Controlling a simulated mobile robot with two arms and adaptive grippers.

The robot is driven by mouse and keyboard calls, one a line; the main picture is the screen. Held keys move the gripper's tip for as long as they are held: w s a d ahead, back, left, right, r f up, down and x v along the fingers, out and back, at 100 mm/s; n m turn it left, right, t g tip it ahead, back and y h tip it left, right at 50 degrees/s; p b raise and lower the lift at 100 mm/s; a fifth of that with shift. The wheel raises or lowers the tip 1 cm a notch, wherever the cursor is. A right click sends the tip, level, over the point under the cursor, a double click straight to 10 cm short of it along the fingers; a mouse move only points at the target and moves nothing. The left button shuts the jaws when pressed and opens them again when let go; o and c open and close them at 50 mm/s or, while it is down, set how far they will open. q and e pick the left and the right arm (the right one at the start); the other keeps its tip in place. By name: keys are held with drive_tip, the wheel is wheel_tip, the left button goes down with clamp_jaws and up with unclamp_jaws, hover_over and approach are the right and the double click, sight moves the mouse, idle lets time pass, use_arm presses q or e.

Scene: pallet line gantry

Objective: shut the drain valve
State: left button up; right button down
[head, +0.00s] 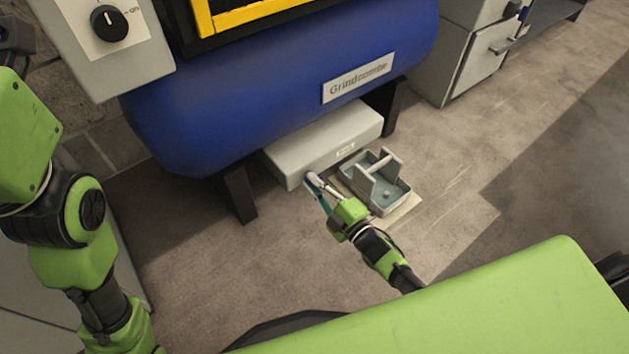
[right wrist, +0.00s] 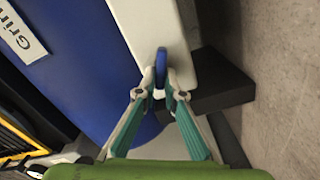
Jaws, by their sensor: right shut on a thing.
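The drain valve shows in the right wrist view as a small blue handle (right wrist: 159,60) at the end face of a pale grey box (head: 325,144) under the blue tank. My right gripper (head: 311,179) is shut on this handle, with a fingertip on each side of it in the right wrist view (right wrist: 160,82). In the head view the fingers hide most of the handle, and I cannot tell how far it is turned. My left arm is at the left of the head view, but its gripper is out of view.
The blue tank (head: 250,80) stands on dark legs above the box. A grey tote (head: 376,184) with a handle bar sits on the floor, right beside my right gripper. A panel with a black knob (head: 110,24) is at the upper left. Floor to the right is clear.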

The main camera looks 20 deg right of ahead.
drive_tip(key=n, duration=0.4)
drive_tip(key=shift+s+a+f+n+b, duration=0.1)
drive_tip(key=shift+f+n+b, duration=0.2)
drive_tip(key=shift+f+n, duration=0.1)
idle(0.5)
drive_tip(key=c, duration=2.1)
unclamp_jaws()
drive_tip(key=shift+c, duration=0.2)
wheel_tip(320, 180, up, 10)
drive_tip(key=shift+r, duration=0.15)
